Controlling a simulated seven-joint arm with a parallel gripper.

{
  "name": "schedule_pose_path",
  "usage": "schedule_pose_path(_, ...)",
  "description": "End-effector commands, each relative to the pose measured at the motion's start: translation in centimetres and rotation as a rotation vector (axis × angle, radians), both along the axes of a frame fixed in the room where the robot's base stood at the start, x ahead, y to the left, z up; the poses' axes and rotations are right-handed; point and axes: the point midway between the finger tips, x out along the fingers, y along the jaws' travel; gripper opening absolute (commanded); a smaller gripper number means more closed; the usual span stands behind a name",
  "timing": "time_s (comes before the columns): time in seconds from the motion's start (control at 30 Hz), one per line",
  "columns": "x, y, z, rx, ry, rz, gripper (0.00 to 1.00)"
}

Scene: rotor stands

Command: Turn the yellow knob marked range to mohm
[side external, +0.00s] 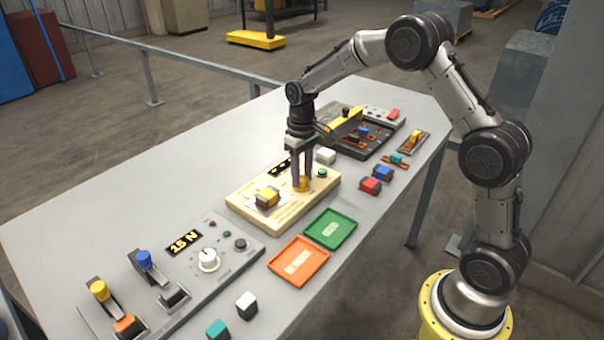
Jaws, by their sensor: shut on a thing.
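The yellow knob (303,188) sits on a cream panel (250,215) in the middle of the table. My gripper (303,180) points straight down over the panel, with its fingers shut around the knob. The fingers hide much of the knob, so its pointer and the markings around it cannot be read. A small lit display (280,167) stands behind the knob on the same panel, partly hidden and too small to read. A green button (322,173) is close to the right of my gripper.
A white block (325,156) stands just behind the panel. Green (331,229) and orange (298,262) trays lie in front. A grey panel with a white knob (208,260) and levers is at front left. Red (371,186) and blue (383,173) blocks sit right; a dark panel (345,148) stands behind.

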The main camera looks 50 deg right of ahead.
Motion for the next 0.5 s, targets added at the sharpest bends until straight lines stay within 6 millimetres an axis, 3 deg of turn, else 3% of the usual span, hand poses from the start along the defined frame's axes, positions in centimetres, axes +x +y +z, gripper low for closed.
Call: schedule_pose_path(0.5,0.06,0.02,0.19,-0.001,-0.003,-0.451,0.00)
